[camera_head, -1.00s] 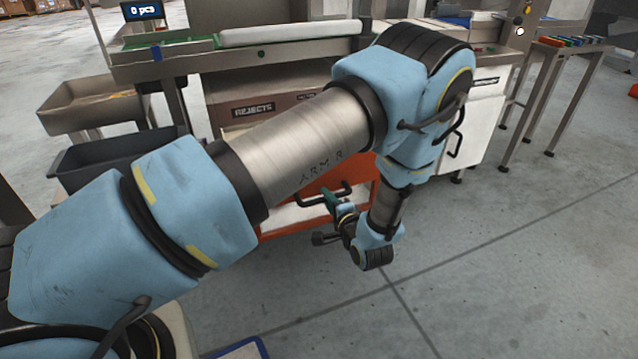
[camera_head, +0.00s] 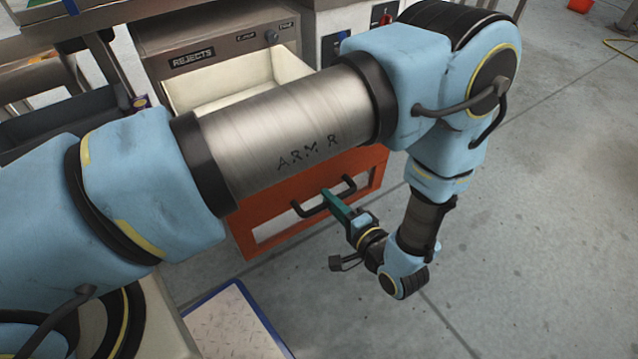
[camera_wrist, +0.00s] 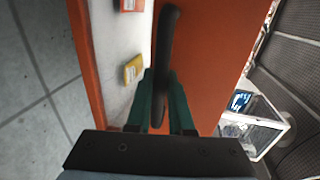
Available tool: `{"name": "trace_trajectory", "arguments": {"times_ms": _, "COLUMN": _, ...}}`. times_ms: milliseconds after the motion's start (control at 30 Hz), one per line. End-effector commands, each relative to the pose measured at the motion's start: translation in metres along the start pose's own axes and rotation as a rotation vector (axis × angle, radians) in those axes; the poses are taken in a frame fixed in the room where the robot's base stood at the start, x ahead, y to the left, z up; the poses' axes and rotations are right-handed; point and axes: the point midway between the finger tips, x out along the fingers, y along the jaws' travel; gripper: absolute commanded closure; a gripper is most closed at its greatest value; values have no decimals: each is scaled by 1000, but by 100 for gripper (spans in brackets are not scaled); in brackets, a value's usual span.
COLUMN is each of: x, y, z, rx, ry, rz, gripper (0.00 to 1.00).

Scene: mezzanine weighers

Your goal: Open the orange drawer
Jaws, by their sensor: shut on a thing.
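The orange drawer (camera_head: 262,195) has an orange-framed front with a pale strip and a black bar handle (camera_head: 308,211). A cream open-topped box (camera_head: 205,90) shows behind it, jutting out below the REJECTS panel; my arm hides where the two meet. My gripper (camera_head: 331,200) has green fingers and is shut on the handle. In the wrist view, the dark handle (camera_wrist: 166,50) runs between the green fingers (camera_wrist: 161,102), in front of the orange front (camera_wrist: 208,50).
The grey REJECTS cabinet (camera_head: 215,42) stands behind. A dark grey bin (camera_head: 60,122) is at the left. A blue-edged pale platform (camera_head: 225,325) lies low in front. The concrete floor (camera_head: 530,240) at the right is clear. Small orange and yellow pieces (camera_wrist: 134,70) show on the pale strip.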

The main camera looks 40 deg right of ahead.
Motion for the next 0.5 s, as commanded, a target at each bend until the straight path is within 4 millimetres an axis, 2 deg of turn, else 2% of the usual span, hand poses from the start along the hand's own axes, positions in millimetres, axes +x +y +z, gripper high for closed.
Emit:
{"name": "trace_trajectory", "arguments": {"times_ms": 200, "x": -14, "y": 4, "z": 0, "rx": 1, "ry": 1, "rz": 1, "gripper": 100}}
{"name": "trace_trajectory", "arguments": {"times_ms": 500, "x": -16, "y": 4, "z": 0, "rx": 1, "ry": 0, "rz": 2, "gripper": 100}}
